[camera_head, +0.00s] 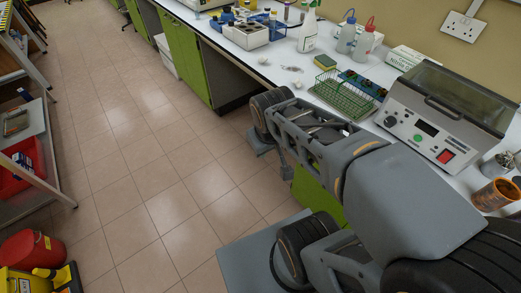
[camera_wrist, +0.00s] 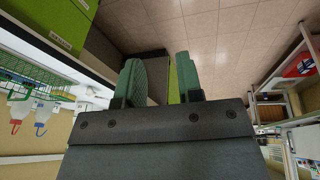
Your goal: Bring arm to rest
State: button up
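My gripper (camera_wrist: 158,76) shows in the wrist view with its two green fingers apart. Nothing is between the fingertips; the floor and a green cabinet front are seen beyond them. In the head view my grey arm (camera_head: 390,195) is bent, running from the lower right along the front of the lab bench. Its far end is beside the bench edge, over the floor side. The fingers cannot be made out clearly in the head view.
The white bench (camera_head: 290,75) carries a centrifuge-like machine (camera_head: 446,115), a green wire rack (camera_head: 343,95) and wash bottles (camera_head: 365,40), close to my arm. The tiled floor (camera_head: 140,150) is clear. A shelf cart (camera_head: 35,130) and a red container (camera_head: 30,250) stand at left.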

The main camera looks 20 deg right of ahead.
jog(key=shift+s+a+m+y, duration=0.25)
jog(key=shift+a+m+y, duration=0.05)
jog(key=shift+a, duration=0.35)
jog(key=shift+s+a+m+y, duration=0.2)
jog(key=shift+a+m+y, duration=0.1)
jog(key=shift+a, duration=0.3)
jog(key=shift+t, duration=0.3)
notch_tip(320, 180, up, 5)
jog(key=p, duration=0.4)
